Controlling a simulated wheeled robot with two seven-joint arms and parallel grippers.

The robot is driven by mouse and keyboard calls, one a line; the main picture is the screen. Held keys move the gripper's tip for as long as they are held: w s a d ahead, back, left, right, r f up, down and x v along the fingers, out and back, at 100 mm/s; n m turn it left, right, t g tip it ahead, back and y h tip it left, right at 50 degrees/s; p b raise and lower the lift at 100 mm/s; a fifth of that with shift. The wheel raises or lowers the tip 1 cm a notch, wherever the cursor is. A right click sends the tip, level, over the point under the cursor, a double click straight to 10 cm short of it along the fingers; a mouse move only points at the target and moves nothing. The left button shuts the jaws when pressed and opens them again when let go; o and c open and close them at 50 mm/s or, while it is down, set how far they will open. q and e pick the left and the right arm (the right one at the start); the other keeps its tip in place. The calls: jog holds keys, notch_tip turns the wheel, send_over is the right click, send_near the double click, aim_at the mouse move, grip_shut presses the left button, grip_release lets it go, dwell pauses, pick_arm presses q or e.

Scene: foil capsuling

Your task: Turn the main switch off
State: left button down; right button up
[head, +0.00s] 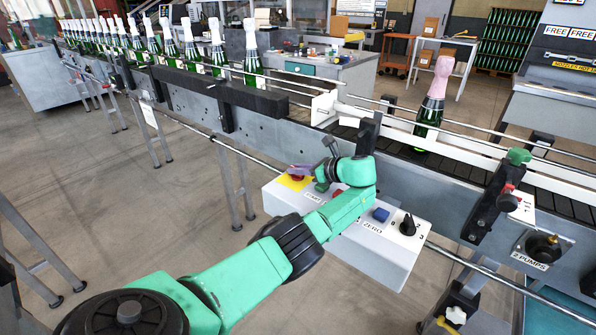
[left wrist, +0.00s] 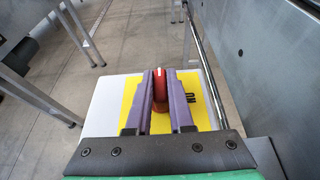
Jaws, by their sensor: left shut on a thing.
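The main switch is a red rotary handle (left wrist: 160,84) with a white mark, on a yellow plate (left wrist: 203,88) at the end of a white control box (head: 343,249). In the head view the yellow plate (head: 287,183) shows at the box's left end, with a bit of red beside the fingers. My left gripper (head: 303,172) reaches over the box from the front. In the left wrist view its purple fingers (left wrist: 160,88) stand on both sides of the red handle and are shut on it. The handle points roughly along the fingers. My right gripper is not in view.
The box also carries a blue button (head: 381,214) and a black selector knob (head: 408,226). Behind it runs a conveyor (head: 330,150) with green bottles and one pink-capped bottle (head: 433,104). A metal rail runs beside the box. A pump knob panel (head: 541,249) is at right.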

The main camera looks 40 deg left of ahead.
pick_arm(q)
jog(key=c, duration=0.8)
grip_release()
jog(key=shift+a, duration=0.1)
jog(key=shift+d+r, duration=0.15)
jog(key=shift+d, duration=0.3)
jog(key=b+v, duration=0.1)
jog(key=v, duration=1.2)
jog(key=shift+d+r, duration=0.15)
jog(key=shift+d, duration=0.15)
